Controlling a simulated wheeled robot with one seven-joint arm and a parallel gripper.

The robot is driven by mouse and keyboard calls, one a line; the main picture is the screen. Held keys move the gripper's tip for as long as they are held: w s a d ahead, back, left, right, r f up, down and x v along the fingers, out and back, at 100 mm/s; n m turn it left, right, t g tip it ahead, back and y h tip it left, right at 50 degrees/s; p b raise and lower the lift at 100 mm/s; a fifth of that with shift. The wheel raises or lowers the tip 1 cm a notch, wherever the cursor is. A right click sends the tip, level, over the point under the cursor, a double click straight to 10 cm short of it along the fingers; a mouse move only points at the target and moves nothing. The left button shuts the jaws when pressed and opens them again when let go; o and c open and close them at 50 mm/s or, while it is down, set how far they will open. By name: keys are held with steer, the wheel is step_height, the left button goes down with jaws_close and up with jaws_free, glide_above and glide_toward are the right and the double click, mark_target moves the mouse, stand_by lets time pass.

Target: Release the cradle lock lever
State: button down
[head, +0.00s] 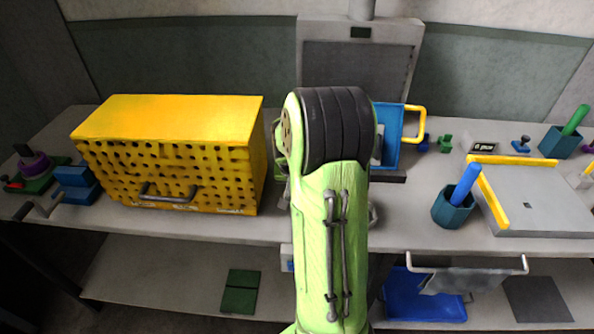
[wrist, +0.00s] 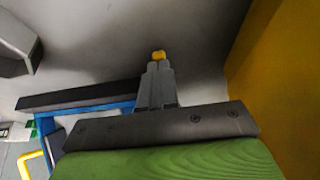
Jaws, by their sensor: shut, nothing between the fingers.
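My gripper (wrist: 158,66) shows in the wrist view with its two grey fingers together and nothing held between them. A small yellow tip (wrist: 159,55) sits right at the fingertips; I cannot tell whether it is the lever's knob or whether the fingers touch it. In the head view my green arm hides the gripper and the middle of the bench. No lock lever or cradle can be made out clearly. A blue frame with a yellow handle (head: 414,122) stands just right of my arm, before a grey upright machine (head: 405,62).
A yellow perforated box (head: 180,120) stands left of my arm. On the right are a blue holder (head: 452,210) and a grey plate with yellow edges (head: 545,200). A blue tray (head: 425,295) lies on the lower shelf.

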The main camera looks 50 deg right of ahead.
steer(key=p+v, duration=0.5)
steer(key=v, duration=0.8)
steer(key=shift+w+r, duration=0.2)
steer(key=shift+r, duration=0.25)
steer(key=shift+d, duration=0.15)
